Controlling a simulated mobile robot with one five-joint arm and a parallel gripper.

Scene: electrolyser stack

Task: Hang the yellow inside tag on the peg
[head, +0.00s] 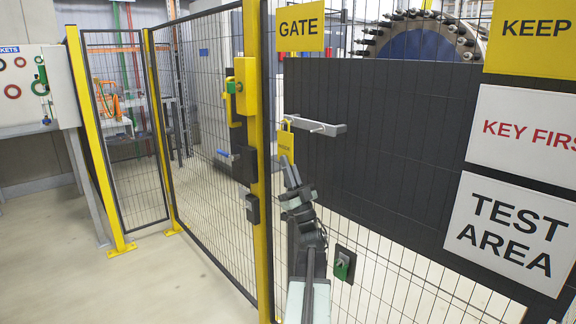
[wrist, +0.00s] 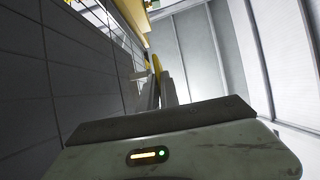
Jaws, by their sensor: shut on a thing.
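The yellow tag (head: 286,146) hangs upright at the top of my gripper (head: 288,163), with small print too blurred to read in full. My gripper is shut on its lower part. In the wrist view the tag (wrist: 156,63) shows nearly edge-on beyond my fingertips (wrist: 160,88). The tag's upper loop is close to the left end of a grey bar (head: 318,127) on the dark gate panel. I cannot tell whether loop and bar touch, or whether this bar is the peg. No other clear peg shows.
A yellow post (head: 260,200) with a yellow bracket (head: 245,85) and dark lock boxes stands just left of my arm. The dark panel (head: 400,130) and mesh are close behind the tag. A small green-and-black box (head: 344,264) sits low right. Floor at left is clear.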

